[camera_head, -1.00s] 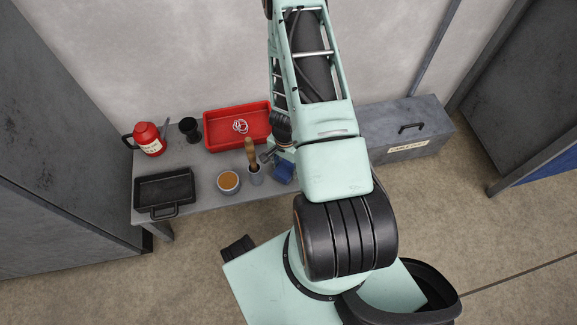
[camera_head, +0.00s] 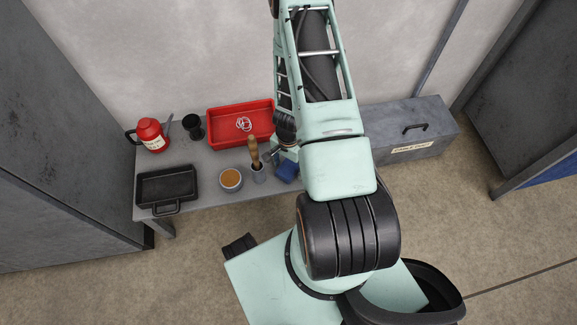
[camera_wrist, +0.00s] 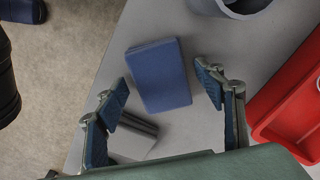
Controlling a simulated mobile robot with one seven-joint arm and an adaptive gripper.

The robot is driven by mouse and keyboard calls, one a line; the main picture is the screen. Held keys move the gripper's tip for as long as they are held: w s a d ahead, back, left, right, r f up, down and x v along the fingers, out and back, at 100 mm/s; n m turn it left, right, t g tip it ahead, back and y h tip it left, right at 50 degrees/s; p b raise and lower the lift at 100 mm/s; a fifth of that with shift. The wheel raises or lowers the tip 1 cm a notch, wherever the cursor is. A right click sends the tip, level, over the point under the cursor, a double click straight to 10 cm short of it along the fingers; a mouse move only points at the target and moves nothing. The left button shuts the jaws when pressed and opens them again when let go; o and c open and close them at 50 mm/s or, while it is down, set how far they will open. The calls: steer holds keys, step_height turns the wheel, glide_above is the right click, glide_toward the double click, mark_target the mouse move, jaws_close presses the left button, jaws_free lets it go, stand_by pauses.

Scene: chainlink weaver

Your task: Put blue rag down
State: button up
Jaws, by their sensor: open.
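The blue rag (camera_wrist: 159,75) is a folded rectangular pad. In the wrist view it lies flat on the grey table, between and just beyond my gripper's fingertips. My gripper (camera_wrist: 164,88) is open, with a blue-padded finger on each side and gaps between the fingers and the rag. In the head view the blue rag (camera_head: 287,170) is partly hidden by my arm, near the table's front edge. My gripper is mostly hidden behind my arm there.
A grey toolbox (camera_head: 414,130) stands at the right.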

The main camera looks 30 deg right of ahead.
mark_target(288, 168)
step_height(288, 168, up, 12)
steer(key=p, duration=0.3)
steer(key=shift+p, duration=0.4)
